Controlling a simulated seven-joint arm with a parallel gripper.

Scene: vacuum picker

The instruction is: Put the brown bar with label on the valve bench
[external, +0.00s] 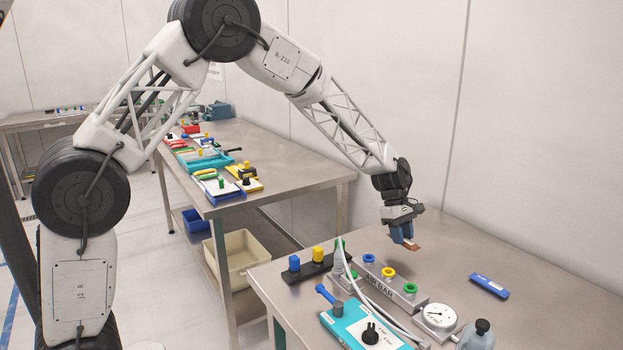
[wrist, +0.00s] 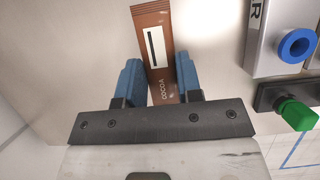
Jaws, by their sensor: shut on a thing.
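The brown bar (wrist: 153,45) has a white label with a black stripe and the word COCOA. In the external view the bar (external: 413,246) shows as a small brown piece at my fingertips. My gripper (external: 404,238) is shut on it, pointing down over the back part of the valve bench (external: 530,285). In the wrist view the bar's lower end lies between the two blue fingers of my gripper (wrist: 160,82), and the rest sticks out beyond them. The bar appears above the metal top; the exact gap is unclear.
The grey AIR BAR manifold (external: 376,283) with coloured ports stands in front of my gripper. A gauge (external: 438,317), a teal box (external: 355,327) and a blue bar (external: 489,285) are also on this bench. The right back is mostly clear. A second bench (external: 290,160) stands behind.

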